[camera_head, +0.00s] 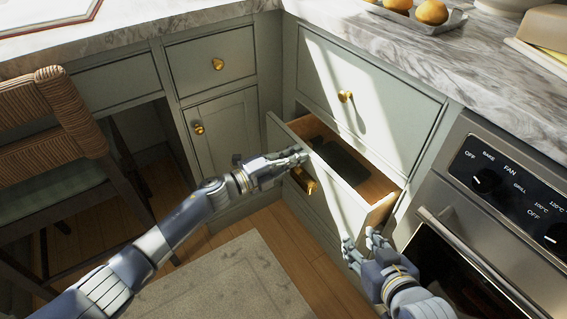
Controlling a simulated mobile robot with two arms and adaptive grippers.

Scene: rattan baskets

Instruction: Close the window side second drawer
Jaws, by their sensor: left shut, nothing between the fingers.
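The second drawer (335,188) of the grey-green cabinet under the marble counter is pulled out, showing its wooden inside and a dark item lying in it. My right gripper (360,243) is open and empty, just in front of the drawer's lower right end.
A closed top drawer (370,95) is above the open one. An oven (505,195) with a handle stands at the right. A woven chair (55,130) is at the left, and a rug (225,285) lies on the wood floor. A tray with oranges (432,12) is on the counter.

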